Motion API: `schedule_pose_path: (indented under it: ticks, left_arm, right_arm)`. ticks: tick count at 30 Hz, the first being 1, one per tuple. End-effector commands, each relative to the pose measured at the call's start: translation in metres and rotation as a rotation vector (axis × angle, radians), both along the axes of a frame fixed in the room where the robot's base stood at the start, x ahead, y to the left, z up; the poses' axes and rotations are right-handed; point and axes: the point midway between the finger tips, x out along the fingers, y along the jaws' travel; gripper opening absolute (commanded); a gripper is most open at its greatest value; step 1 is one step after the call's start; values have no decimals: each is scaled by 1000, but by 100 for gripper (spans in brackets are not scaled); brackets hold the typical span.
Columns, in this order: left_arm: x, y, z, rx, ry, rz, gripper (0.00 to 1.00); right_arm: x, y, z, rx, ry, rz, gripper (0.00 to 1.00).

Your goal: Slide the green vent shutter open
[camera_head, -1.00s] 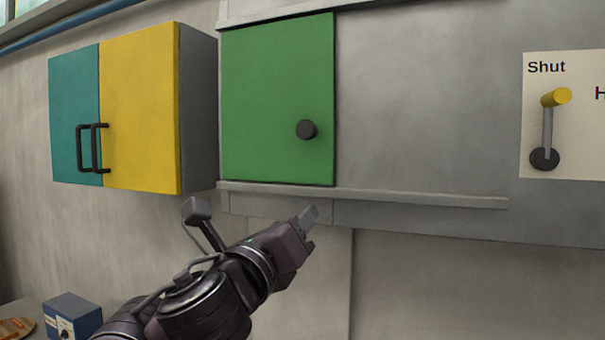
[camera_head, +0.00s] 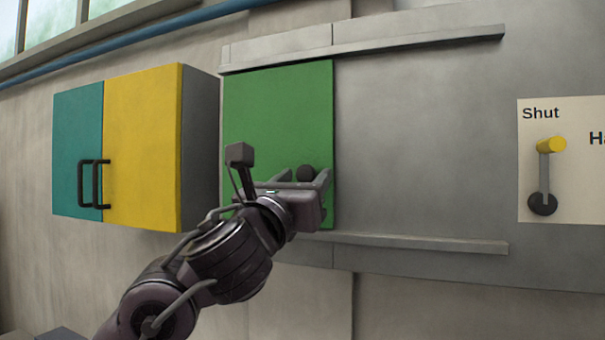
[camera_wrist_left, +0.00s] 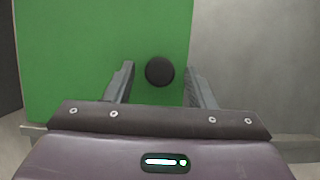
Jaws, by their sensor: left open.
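The green vent shutter (camera_head: 275,115) sits at the left end of its rails on the grey wall panel. Its round black knob (camera_head: 306,173) is near the shutter's right edge. My left gripper (camera_head: 292,183) is open in front of the shutter, with its fingers spread to either side of the knob. The left wrist view also shows the shutter (camera_wrist_left: 75,60). My right gripper is not in view.
The lower rail (camera_head: 420,243) and upper rail (camera_head: 420,38) run right across bare grey panel (camera_head: 420,140). A teal and yellow cabinet (camera_head: 142,150) juts out on the left. A yellow-handled lever (camera_head: 546,175) under the word "Shut" is at the right.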

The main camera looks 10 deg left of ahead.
Motion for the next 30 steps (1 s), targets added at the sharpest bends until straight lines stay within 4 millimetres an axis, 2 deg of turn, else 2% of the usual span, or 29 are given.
schedule_pose_path:
  ticks: [9,21,30]
  left_arm:
    - [3,-1,1,-1,0,1,50]
    - [3,0,1,-1,0,1,0]
    - [2,-4,0,0,-2,-1,0]
  right_arm:
    - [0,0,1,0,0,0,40]
    - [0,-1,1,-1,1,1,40]
    - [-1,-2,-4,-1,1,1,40]
